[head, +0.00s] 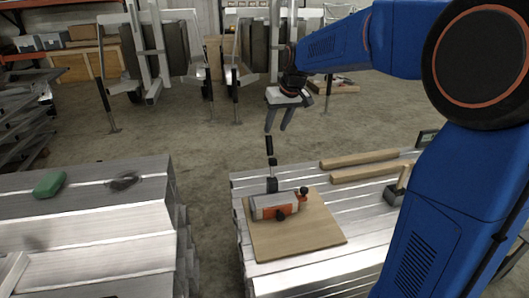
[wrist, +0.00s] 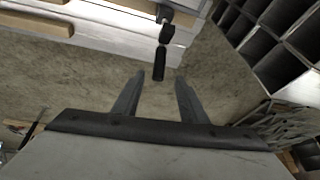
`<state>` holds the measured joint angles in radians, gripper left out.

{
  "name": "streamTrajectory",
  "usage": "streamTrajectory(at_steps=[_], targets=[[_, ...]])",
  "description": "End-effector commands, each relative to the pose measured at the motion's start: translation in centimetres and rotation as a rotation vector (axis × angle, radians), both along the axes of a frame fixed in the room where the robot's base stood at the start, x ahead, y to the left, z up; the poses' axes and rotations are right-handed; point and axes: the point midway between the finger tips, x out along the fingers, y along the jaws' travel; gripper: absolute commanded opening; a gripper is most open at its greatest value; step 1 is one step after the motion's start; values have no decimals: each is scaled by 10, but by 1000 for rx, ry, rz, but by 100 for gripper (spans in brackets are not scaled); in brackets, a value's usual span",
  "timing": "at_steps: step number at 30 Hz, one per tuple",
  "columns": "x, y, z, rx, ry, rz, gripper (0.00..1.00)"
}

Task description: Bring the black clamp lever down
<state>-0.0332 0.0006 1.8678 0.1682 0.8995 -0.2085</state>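A metal block (head: 268,204) with an orange part and black knobs lies on the board by the lever's foot. My gripper (head: 276,129) is open and empty, just above the lever's tip. In the wrist view the lever's grip (wrist: 159,62) points toward the gap between the two fingers of my gripper (wrist: 158,76). The fingers do not appear to touch it.
The board rests on a stack of aluminium profiles (head: 345,275). Two wooden bars (head: 358,159) and a mallet-like tool (head: 398,188) lie to its right. A second stack (head: 85,240) at left bears a green object (head: 49,183). Floor shows between the stacks; trailer frames stand behind.

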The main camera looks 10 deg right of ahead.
Motion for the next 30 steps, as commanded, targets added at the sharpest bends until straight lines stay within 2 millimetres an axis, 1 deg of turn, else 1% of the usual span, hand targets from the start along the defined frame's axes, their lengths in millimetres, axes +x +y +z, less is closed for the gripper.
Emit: streamTrajectory(at_steps=[1, 19, 24, 30], targets=[[2, 2, -9, 0, 5, 1, 39], [40, 16, -106, -1, 4, 1, 39], [49, 19, -125, -1, 2, 1, 39], [53, 21, -136, 0, 1, 0, 39]])
